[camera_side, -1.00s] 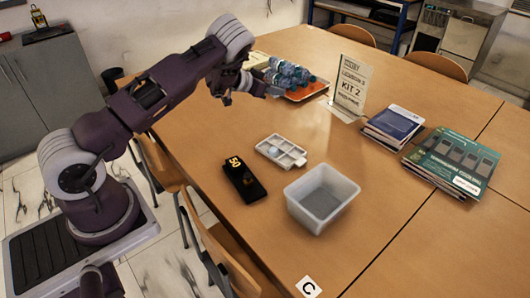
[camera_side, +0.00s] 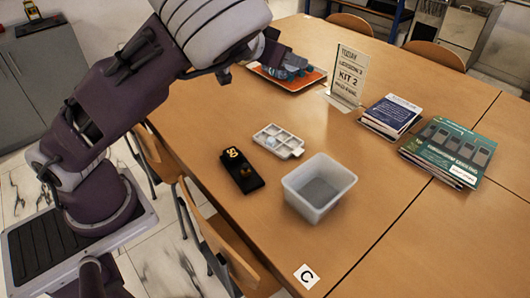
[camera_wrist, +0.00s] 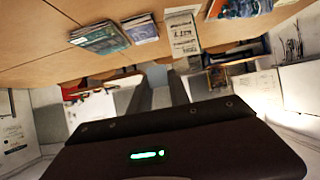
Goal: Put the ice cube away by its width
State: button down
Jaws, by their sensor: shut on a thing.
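My gripper (camera_wrist: 161,92) shows in the wrist view, its two grey fingers shut on a small pale thing that looks like the ice cube (camera_wrist: 156,75); its outline is unclear. In the side view my own arm hides most of the gripper, high over the far left of the table. A white compartment tray (camera_side: 292,152) lies mid-table, with a bluish piece in its near left compartment (camera_side: 270,141). A black gauge (camera_side: 249,186) with a lit yellow readout lies left of it; a small roundish part sits on it. The gripper is apart from both.
A grey open bin (camera_side: 338,190) stands right of the gauge. An orange tray (camera_side: 310,77) with bluish items lies at the back, partly behind my arm. A sign (camera_side: 347,75) and stacked booklets (camera_side: 392,113) (camera_side: 448,152) stand to the right.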

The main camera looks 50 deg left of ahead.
jog(key=w+a+f+m+h, duration=0.1)
jog(key=f+m+h, duration=0.1)
jog(key=f, duration=0.7)
jog(key=w+a+f+m+g+h, duration=0.1)
jog(key=f+m+h, duration=0.1)
jog(key=f, duration=0.7)
jog(key=w+a+f+m+g+h, duration=0.1)
jog(key=a+f+m+h, duration=0.1)
jog(key=f, duration=0.7)
jog(key=shift+w+f+m+h, duration=0.2)
jog(key=shift+w+m+h, duration=0.05)
jog(key=shift+m+h, duration=0.05)
jog(key=shift+w+a+f+m+g+h, duration=0.25)
jog(key=shift+w+a+f+m+h, duration=0.2)
jog(key=shift+w, duration=0.1)
jog(key=shift+w+a+f+m+g+h, duration=0.25)
jog(key=shift+w+a+f+m+h, duration=0.1)
jog(key=shift+w+a+m, duration=0.15)
jog(key=shift+w+a+r, duration=0.2)
jog(key=shift+w+a, duration=0.2)
jog(key=shift+w, duration=0.15)
notch_tip(320, 180, up, 2)
jog(key=r, duration=0.1)
send_over(283, 138)
jog(key=shift+m+h, duration=0.25)
jog(key=shift+h, duration=0.05)
jog(key=shift+f, duration=3.55)
jog(key=shift+g, duration=0.3)
